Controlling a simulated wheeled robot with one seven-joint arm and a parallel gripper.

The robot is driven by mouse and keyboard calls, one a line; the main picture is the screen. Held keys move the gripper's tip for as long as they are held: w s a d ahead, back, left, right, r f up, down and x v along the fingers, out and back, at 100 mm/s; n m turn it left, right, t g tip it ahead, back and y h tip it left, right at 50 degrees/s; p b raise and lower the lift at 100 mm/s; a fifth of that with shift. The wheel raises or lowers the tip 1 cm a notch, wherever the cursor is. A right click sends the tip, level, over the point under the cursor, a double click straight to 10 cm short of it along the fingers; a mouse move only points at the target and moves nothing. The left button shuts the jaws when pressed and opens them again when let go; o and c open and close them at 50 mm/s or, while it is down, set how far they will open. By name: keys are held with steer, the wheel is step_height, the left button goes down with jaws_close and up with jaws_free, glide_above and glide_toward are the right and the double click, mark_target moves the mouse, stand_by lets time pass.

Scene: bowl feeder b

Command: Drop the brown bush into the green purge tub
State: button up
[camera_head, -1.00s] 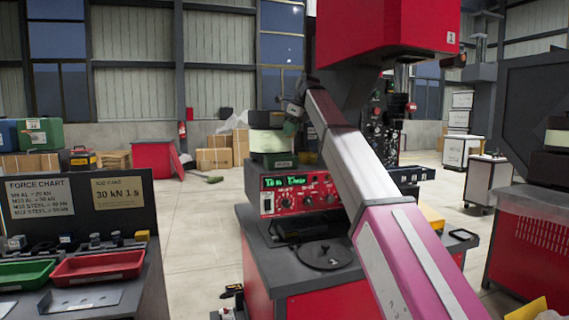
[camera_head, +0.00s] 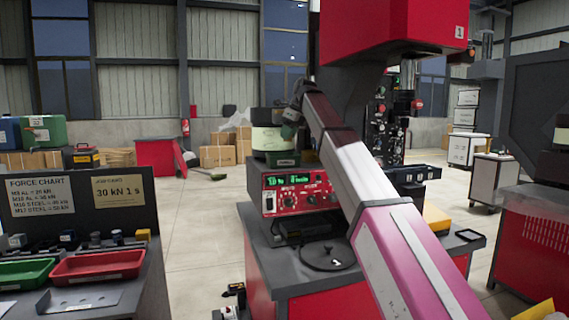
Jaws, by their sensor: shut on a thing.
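My arm reaches from the lower right up to the middle, with my gripper (camera_head: 291,121) small and far off at its end, in front of the pale, dark-topped bowl feeder (camera_head: 266,138). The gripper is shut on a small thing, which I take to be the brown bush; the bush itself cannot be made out. A shallow green tub (camera_head: 25,273) lies on the left bench, well to the left of my gripper. I cannot tell for sure that it is the purge tub.
A red tub (camera_head: 97,266) lies beside the green one, with a grey bracket plate (camera_head: 80,300) in front. The red press (camera_head: 390,28) overhangs my arm. A red control box (camera_head: 295,192) stands on the central bench (camera_head: 290,270). Open floor separates the benches.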

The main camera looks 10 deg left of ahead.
steer(key=shift+f, duration=0.2)
steer(key=o, duration=1)
steer(key=shift+o, duration=0.2)
steer(key=v, duration=1.1)
steer(key=shift+s+f, duration=0.1)
